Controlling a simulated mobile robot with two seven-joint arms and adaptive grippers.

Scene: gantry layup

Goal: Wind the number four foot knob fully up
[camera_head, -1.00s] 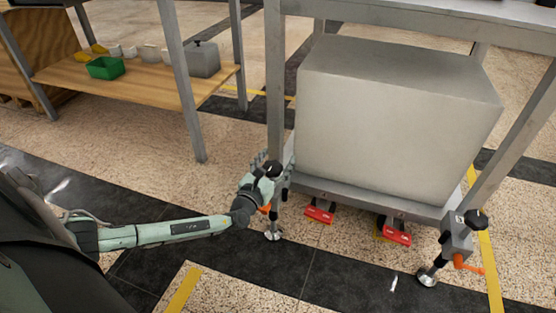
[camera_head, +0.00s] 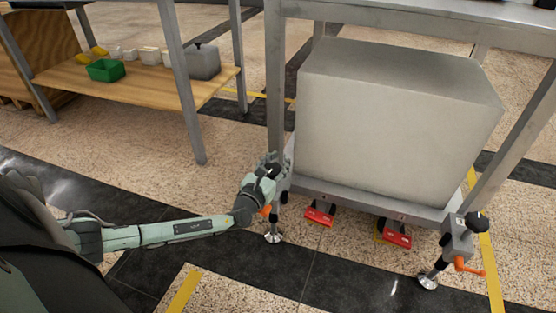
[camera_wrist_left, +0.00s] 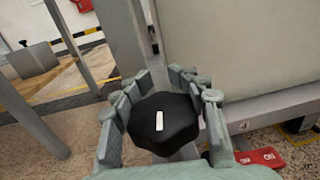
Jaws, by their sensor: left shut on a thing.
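The black lobed foot knob (camera_wrist_left: 178,132) with a white mark on top sits between the fingers of my left gripper (camera_wrist_left: 162,110) in the left wrist view. The fingers are closed around its sides. In the head view my left gripper (camera_head: 266,172) is at the cart's left front foot, and the knob's dark top shows only partly among the fingers. The foot's metal pad (camera_head: 272,237) is at the floor below. A small mark that looks like a 4 is on the frame beside the knob in the wrist view. My right gripper is not in view.
A big grey block (camera_head: 395,120) stands on the cart frame behind the knob. Red pedals (camera_head: 320,213) stick out below it. Another foot with a black knob (camera_head: 477,222) and orange lever is at the right. A wooden shelf (camera_head: 140,85) with a green bin stands at the left.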

